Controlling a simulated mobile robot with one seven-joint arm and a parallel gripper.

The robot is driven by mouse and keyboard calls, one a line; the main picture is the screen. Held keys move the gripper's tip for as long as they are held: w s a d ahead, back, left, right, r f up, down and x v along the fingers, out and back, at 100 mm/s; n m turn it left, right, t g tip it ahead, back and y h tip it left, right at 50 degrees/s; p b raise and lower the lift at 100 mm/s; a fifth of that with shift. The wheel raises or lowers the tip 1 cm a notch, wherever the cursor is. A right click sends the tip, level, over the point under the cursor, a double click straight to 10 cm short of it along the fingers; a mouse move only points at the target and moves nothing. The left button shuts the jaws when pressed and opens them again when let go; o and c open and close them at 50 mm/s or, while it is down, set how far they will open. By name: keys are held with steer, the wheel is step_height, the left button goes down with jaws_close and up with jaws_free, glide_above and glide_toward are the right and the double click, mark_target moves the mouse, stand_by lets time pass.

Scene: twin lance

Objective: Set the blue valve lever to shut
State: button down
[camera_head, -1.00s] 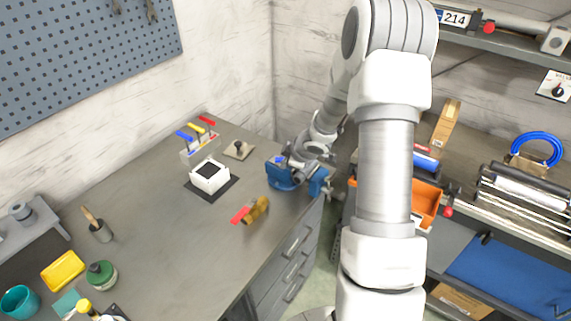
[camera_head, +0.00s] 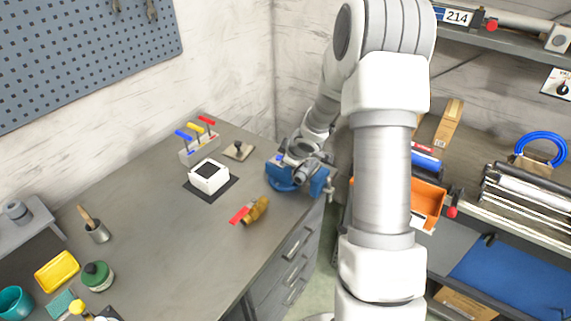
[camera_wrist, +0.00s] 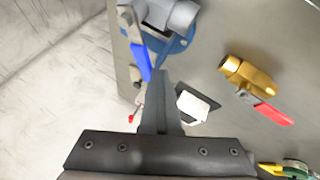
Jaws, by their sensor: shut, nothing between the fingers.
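The blue valve lever (camera_wrist: 141,50) is on a grey metal valve (camera_wrist: 170,14) at the top of the wrist view. The valve sits at the blue vise (camera_wrist: 178,46), which stands at the bench's right corner in the head view (camera_head: 282,183). My gripper (camera_wrist: 160,75) is shut and empty. Its fingertips are just right of the lever's lower end; I cannot tell whether they touch it. In the head view my wrist is over the vise and hides most of the valve.
A brass valve with a red lever (camera_head: 255,209) lies on the bench (camera_head: 170,245) left of the vise. A white box (camera_head: 209,177) on a dark mat and a rack with blue, yellow and red handles (camera_head: 199,147) stand farther back. The bench's middle is clear.

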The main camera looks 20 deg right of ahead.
steer(key=w+m+h+b, duration=0.1)
steer(key=b, duration=0.1)
steer(key=m+h+b, duration=0.1)
steer(key=b, duration=0.2)
steer(key=w+m+b, duration=0.1)
steer(key=m+b, duration=0.1)
steer(key=shift+w+d+f+h+b, duration=0.15)
steer(key=shift+w+d+h+b, duration=0.15)
steer(key=shift+h+b, duration=0.1)
steer(key=shift+w+d+m+b, duration=0.1)
steer(key=shift+w+m+b, duration=0.05)
steer(key=shift+m+b, duration=0.2)
steer(key=shift+r, duration=0.2)
steer(key=shift+s+b, duration=0.35)
steer(key=shift+s, duration=0.5)
